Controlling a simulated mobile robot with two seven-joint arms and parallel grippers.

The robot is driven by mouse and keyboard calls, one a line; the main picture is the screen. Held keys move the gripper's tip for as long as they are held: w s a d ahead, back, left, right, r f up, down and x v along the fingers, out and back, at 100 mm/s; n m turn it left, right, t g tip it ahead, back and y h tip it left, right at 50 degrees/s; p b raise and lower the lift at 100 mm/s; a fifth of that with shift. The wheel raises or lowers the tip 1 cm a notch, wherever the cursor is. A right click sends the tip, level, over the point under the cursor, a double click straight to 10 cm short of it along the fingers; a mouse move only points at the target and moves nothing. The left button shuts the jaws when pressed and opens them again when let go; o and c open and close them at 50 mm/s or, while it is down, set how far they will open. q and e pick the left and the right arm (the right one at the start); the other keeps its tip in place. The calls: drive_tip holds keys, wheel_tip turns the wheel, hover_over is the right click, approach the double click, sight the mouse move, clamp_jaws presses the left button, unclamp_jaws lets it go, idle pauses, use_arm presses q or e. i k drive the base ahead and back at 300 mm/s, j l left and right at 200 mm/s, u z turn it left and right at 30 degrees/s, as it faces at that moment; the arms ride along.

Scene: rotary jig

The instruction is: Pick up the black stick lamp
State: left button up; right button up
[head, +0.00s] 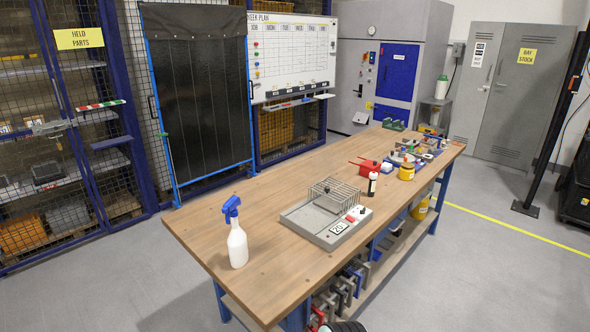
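I cannot make out a black stick lamp for certain in the head view. The wooden workbench (290,265) runs from the near left to the far right. A cluster of small tools and parts (412,152) lies at its far end, too small to tell apart. A small dark bottle (373,184) with a red top and a pale label stands upright near the bench's right edge. Neither of my grippers is in view.
A white spray bottle (237,245) with a blue head stands at the near left. A grey jig (305,222) with a wire cage sits mid-bench. Beyond it are a red box (368,168) and a yellow tub (406,173). Clamps (345,290) hang below.

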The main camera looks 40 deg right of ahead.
sight(374, 177)
drive_tip(key=k+l+u, duration=0.1)
drive_tip(key=l+u, duration=0.4)
drive_tip(key=l, duration=1.1)
drive_tip(key=k+l+u, duration=0.15)
drive_tip(key=l, duration=0.4)
drive_tip(key=k+l, duration=0.1)
drive_tip(key=l, duration=0.4)
drive_tip(key=k+l+u, duration=0.15)
drive_tip(key=l, duration=0.4)
drive_tip(key=i, duration=0.05)
